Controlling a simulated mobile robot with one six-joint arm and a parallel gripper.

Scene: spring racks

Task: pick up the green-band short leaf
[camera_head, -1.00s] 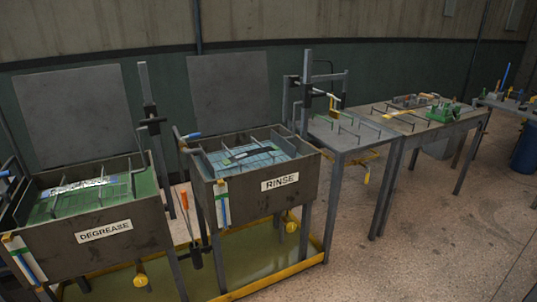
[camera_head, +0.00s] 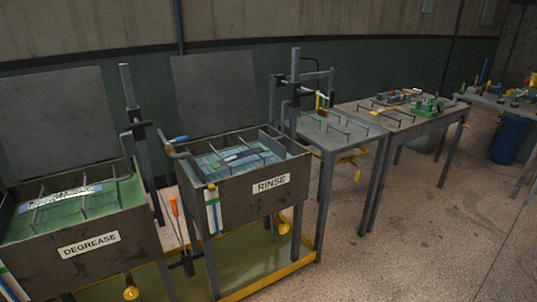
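I cannot make out a green-band short leaf for certain. A dark leaf-like bar (camera_head: 240,157) with a pale mark lies in the rinse tank (camera_head: 232,189); its band colour is too small to tell. Dark bars also lie on the grey rack table (camera_head: 340,145) and on the brown table (camera_head: 400,118) beyond it, too small to identify. My gripper is not in view.
The degrease tank (camera_head: 95,262) stands at the left with green liquid. A yellow-edged drip tray (camera_head: 250,265) lies under the tanks. A green fixture (camera_head: 430,106) sits on the brown table. A blue bin (camera_head: 507,143) stands far right. The floor (camera_head: 410,240) at front right is clear.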

